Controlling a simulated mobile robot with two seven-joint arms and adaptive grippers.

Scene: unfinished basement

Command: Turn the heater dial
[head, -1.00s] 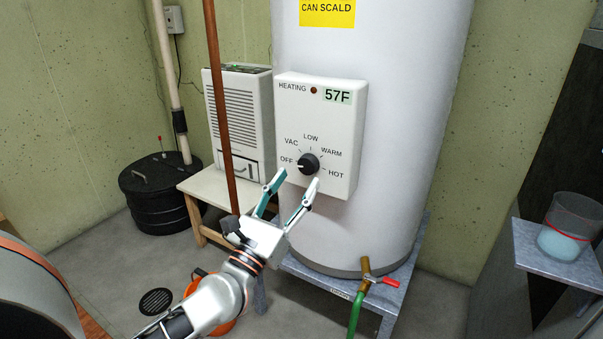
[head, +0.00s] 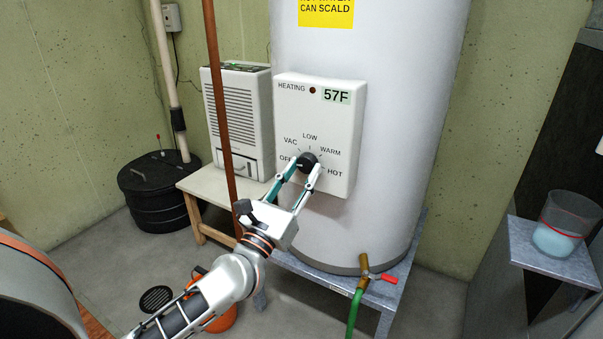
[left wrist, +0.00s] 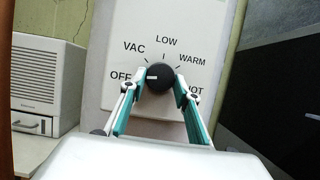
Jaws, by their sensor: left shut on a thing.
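The black heater dial (head: 308,161) is on the white control box (head: 343,130) fixed to the white tank. In the left wrist view the dial (left wrist: 160,77) has its white pointer mark toward the left, at OFF. The HEATING lamp (head: 312,89) is dark red. My left gripper (head: 305,168) is shut on the dial, with one finger on each side; it also shows in the left wrist view (left wrist: 157,88). My right gripper is out of view.
A copper pipe (head: 222,110) stands left of the box, close to my left arm. A white dehumidifier (head: 239,120) is on a small table. A tap with a red handle (head: 388,279) and green hose is below the tank. A plastic container (head: 566,226) is on a shelf at right.

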